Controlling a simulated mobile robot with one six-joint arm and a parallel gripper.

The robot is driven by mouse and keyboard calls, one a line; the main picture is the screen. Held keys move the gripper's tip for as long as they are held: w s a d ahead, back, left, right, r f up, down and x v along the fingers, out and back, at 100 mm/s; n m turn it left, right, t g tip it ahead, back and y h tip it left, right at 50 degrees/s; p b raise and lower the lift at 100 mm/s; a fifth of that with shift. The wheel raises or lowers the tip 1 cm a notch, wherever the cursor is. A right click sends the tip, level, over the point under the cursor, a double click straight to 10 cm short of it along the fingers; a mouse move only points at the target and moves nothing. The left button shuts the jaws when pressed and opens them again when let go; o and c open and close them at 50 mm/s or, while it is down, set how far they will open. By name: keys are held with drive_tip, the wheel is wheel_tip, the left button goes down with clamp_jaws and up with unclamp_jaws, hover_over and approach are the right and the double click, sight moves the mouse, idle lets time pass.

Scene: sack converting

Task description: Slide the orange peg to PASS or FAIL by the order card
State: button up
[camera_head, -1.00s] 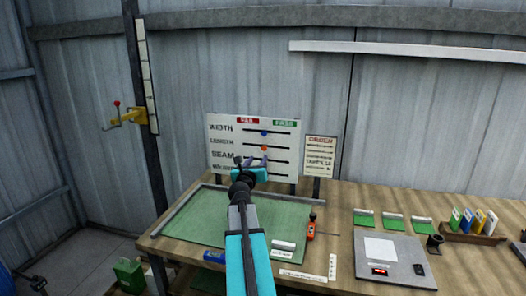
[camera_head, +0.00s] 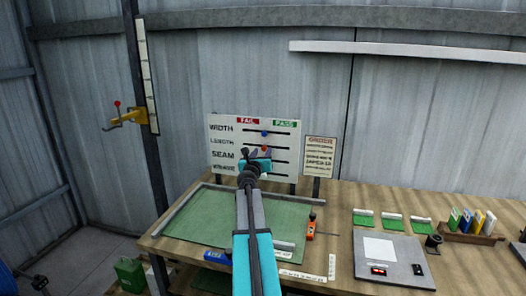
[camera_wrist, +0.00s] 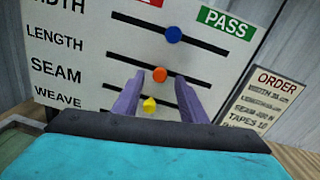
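The orange peg (camera_wrist: 160,75) stands near the middle of the LENGTH slot on the white board (camera_head: 220,150). In the head view the orange peg (camera_head: 264,149) shows just above my gripper (camera_head: 258,156). In the wrist view my gripper (camera_wrist: 159,84) is open, one purple finger on each side below the orange peg. I cannot tell whether the tips reach around it. The green PASS label (camera_wrist: 226,22) is at the board's upper right; the red FAIL label (camera_head: 248,120) is left of it. The order card (camera_wrist: 262,98) hangs right of the board; its text is partly blurred.
A blue peg (camera_wrist: 173,34) sits mid-slot in the WIDTH row above. A yellow peg (camera_wrist: 150,105) sits in the row below, between my fingers in the picture.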

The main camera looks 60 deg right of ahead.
sight(265, 148)
drive_tip(key=shift+x, duration=1.3)
clamp_jaws()
